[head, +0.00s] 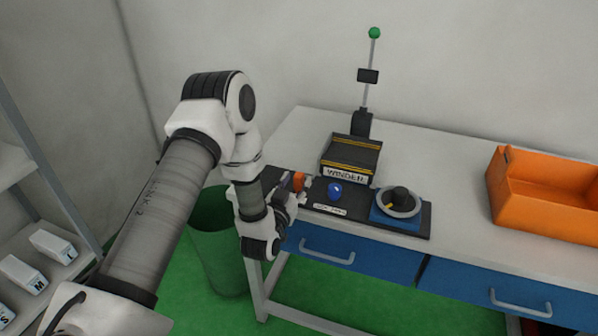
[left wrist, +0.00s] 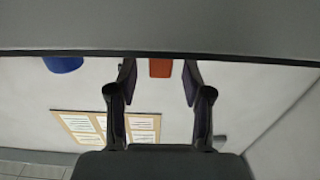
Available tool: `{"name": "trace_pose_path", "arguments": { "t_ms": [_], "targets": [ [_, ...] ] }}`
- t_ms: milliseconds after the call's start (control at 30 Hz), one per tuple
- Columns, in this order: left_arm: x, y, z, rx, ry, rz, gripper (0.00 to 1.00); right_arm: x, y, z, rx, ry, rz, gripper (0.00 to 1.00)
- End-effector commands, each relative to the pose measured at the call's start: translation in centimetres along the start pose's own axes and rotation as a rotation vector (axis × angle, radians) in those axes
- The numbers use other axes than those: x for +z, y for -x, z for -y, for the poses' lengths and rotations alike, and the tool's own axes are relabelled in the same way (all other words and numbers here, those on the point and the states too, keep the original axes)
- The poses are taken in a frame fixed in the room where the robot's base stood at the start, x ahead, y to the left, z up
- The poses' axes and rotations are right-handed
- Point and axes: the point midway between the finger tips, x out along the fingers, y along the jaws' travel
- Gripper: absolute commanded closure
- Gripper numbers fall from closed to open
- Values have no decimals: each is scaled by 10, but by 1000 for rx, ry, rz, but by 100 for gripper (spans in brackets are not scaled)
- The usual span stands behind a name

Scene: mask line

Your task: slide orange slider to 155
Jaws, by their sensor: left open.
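The orange slider (head: 298,181) stands on the left part of the dark panel at the front edge of the bench. My left gripper (head: 291,190) is right at it, and my fingers partly hide it in the head view. In the left wrist view, an orange block, the slider (left wrist: 160,68), shows between the two open fingertips of my left gripper (left wrist: 160,80). I cannot tell whether either finger touches it. The slider's scale and the 155 mark are not readable. My right gripper is not in view.
A blue knob (head: 335,190) and a dial (head: 399,203) stand to the right of the slider. Behind them are the box marked WINDER (head: 349,157) and a lever with a green ball (head: 374,33). An orange bin (head: 540,210) is at the right. A green barrel (head: 218,250) stands below.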

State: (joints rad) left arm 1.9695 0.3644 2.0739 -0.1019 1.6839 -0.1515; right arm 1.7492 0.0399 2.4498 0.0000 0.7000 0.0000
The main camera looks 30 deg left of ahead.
Motion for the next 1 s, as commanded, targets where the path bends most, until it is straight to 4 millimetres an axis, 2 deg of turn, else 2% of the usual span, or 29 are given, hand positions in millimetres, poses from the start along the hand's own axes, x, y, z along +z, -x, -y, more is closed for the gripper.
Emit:
{"name": "trace_pose_path", "arguments": {
  "t_ms": [100, 200, 433, 467, 500, 567, 600, 1000],
  "targets": [
    [-1, -20, 0, 0, -1, -2, 50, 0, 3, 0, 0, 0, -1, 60],
    [-1, -29, 0, 0, 0, -1, 50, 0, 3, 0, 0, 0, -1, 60],
    [0, -31, 0, 0, 0, 0, 50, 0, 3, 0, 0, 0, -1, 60],
    [0, -31, 0, 0, 0, 0, 57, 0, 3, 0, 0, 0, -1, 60],
    [0, -31, 0, 0, 0, 0, 71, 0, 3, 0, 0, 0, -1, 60],
    [0, -31, 0, 0, 0, 0, 92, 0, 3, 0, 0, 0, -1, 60],
    [0, -31, 0, 0, 0, 0, 100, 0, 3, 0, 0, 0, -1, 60],
    [-1, -30, -5, 0, 0, 0, 100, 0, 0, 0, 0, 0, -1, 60]
  ]
}}
